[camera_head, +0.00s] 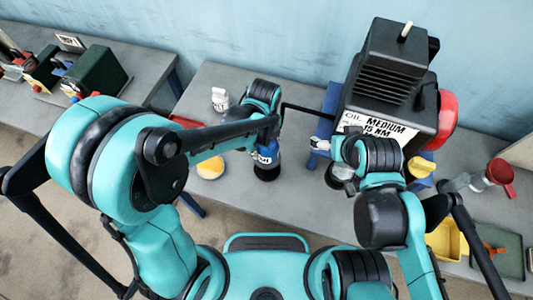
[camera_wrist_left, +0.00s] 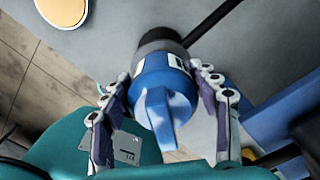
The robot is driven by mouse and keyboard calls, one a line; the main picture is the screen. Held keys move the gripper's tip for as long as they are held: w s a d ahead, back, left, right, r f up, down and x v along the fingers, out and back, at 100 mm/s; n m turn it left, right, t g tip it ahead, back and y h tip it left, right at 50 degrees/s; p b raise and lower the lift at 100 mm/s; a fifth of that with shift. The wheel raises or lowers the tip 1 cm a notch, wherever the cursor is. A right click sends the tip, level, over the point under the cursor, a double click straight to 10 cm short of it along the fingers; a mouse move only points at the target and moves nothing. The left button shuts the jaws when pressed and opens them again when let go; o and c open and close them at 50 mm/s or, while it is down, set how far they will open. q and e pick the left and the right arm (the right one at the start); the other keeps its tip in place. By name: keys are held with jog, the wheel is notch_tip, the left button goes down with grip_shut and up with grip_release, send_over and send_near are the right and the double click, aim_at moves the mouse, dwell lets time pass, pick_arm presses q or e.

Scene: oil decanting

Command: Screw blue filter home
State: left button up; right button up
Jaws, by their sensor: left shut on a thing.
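The blue filter (camera_head: 267,153) shows in the head view as a blue can with a pale label and a black lower end, above the grey table. In the left wrist view the blue filter (camera_wrist_left: 158,92) has a lighter blue winged grip facing the camera and a black end beyond. My left gripper (camera_wrist_left: 166,80) has one finger on each side of it and is shut on it. My arm partly covers it in the head view. Whether its black end touches the table is unclear.
The black engine block (camera_head: 388,85), labelled OIL MEDIUM 15 NM, stands on the table (camera_head: 308,203) to the right. A thin black bar (camera_head: 305,108) runs between it and my left wrist. A white bottle (camera_head: 220,99) and a yellow-topped dish (camera_head: 210,165) are left; a yellow tray (camera_head: 446,240) is right.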

pick_arm(q)
jog(key=m, duration=0.3)
jog(key=shift+w+d, duration=0.1)
jog(key=shift+d, duration=0.05)
jog(key=o, duration=1.4)
jog(key=shift+r+p, duration=2.5)
jog(key=shift+r, duration=1.05)
jog(key=shift+f, duration=0.1)
